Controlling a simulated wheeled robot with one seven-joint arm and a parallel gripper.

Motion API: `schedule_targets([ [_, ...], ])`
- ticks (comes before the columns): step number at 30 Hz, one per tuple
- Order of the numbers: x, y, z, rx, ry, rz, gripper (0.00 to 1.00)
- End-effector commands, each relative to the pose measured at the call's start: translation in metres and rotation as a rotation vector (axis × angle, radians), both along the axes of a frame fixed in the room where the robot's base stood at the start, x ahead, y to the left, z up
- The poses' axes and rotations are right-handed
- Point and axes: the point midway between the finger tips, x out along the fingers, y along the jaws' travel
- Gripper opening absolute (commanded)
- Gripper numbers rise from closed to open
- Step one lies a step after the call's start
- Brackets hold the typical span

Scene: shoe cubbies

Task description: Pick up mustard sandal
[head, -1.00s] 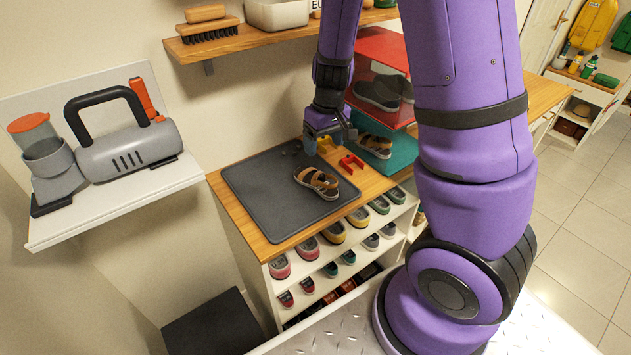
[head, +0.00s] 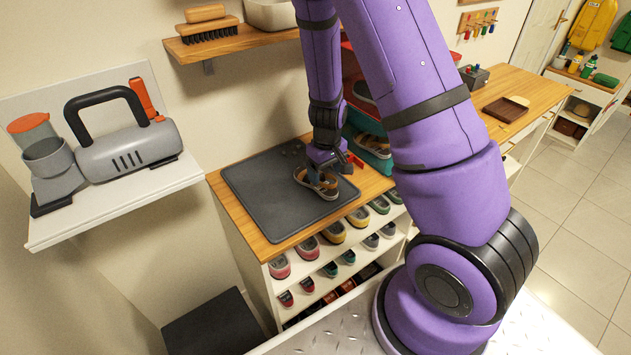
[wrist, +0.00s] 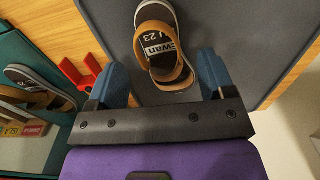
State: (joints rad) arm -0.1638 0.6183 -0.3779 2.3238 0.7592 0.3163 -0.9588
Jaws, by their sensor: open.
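The mustard sandal (head: 317,182) lies on the dark grey mat (head: 262,195) on the wooden cubby top. In the wrist view the sandal (wrist: 160,50) shows a black insole with white lettering and mustard straps. My gripper (wrist: 162,85) is open, with blue fingers on either side of the sandal's near end. In the head view my gripper (head: 322,172) is over the sandal and partly hides it. Whether the fingers touch the sandal, I cannot tell.
A red object (wrist: 80,75) lies beside the mat. A teal bin (wrist: 30,135) at the left of the wrist view holds another tan-strapped sandal (wrist: 38,88). Several shoes fill the cubbies below the top. A wall shelf (head: 215,45) hangs above.

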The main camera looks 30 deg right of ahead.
Motion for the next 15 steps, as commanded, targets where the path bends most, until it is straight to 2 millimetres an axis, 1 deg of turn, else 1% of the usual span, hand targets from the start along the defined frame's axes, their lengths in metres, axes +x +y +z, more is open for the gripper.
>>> schedule_targets([
  [1,0.001,-0.001,-0.008,-0.001,0.004,-0.004,0.76],
  [7,0.005,0.0,-0.032,0.0,0.002,-0.004,0.76],
  [10,0.006,0.0,-0.038,0.0,0.0,-0.002,0.76],
  [15,0.006,0.001,-0.039,-0.001,-0.001,-0.002,0.76],
])
